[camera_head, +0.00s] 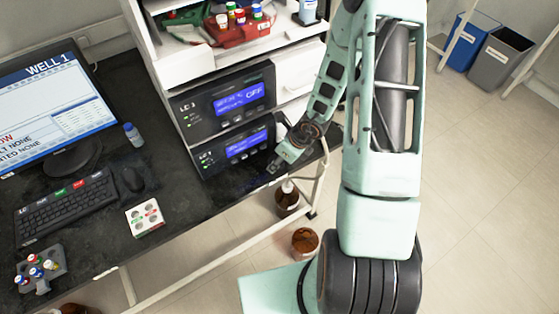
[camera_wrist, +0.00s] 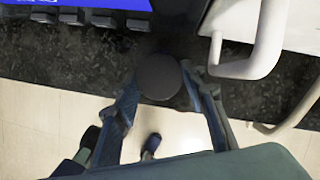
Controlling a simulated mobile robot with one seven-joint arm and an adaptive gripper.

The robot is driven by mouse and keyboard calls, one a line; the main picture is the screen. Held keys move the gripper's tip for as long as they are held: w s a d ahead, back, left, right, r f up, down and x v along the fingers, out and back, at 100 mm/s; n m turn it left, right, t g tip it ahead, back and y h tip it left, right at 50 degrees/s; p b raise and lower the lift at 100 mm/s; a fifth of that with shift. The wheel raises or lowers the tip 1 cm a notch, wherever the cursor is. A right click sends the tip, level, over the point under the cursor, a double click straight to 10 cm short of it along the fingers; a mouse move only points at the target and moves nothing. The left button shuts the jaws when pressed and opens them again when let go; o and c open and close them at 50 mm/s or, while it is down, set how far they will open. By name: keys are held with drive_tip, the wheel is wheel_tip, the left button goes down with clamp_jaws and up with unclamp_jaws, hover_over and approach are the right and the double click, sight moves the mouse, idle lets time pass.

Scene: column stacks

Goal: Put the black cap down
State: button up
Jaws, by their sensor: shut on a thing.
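The black cap (camera_wrist: 158,77) is round and dark. In the wrist view it sits between the two fingers of my gripper (camera_wrist: 160,88), which are shut on it. In the head view my gripper (camera_head: 277,166) is at the front edge of the black bench (camera_head: 185,205), beside the lower LC unit (camera_head: 237,150). The cap cannot be made out clearly there. In the wrist view the cap overlaps the bench's front edge, with pale floor showing below it. I cannot tell its height above the bench.
Brown bottles (camera_head: 287,197) (camera_head: 305,241) stand below the bench front. A white handle (camera_wrist: 258,55) is close right of my gripper.

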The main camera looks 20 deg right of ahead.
drive_tip(key=shift+f, duration=0.2)
drive_tip(key=o, duration=0.8)
drive_tip(key=shift+r, duration=0.1)
drive_tip(key=shift+r, duration=0.1)
drive_tip(key=shift+r, duration=0.2)
drive_tip(key=s+d+b, duration=0.2)
drive_tip(key=s+d, duration=0.6)
drive_tip(key=s, duration=0.1)
drive_tip(key=shift+s+r, duration=0.25)
drive_tip(key=shift+r, duration=0.1)
drive_tip(key=shift+w+d, duration=0.1)
drive_tip(key=shift+d, duration=0.1)
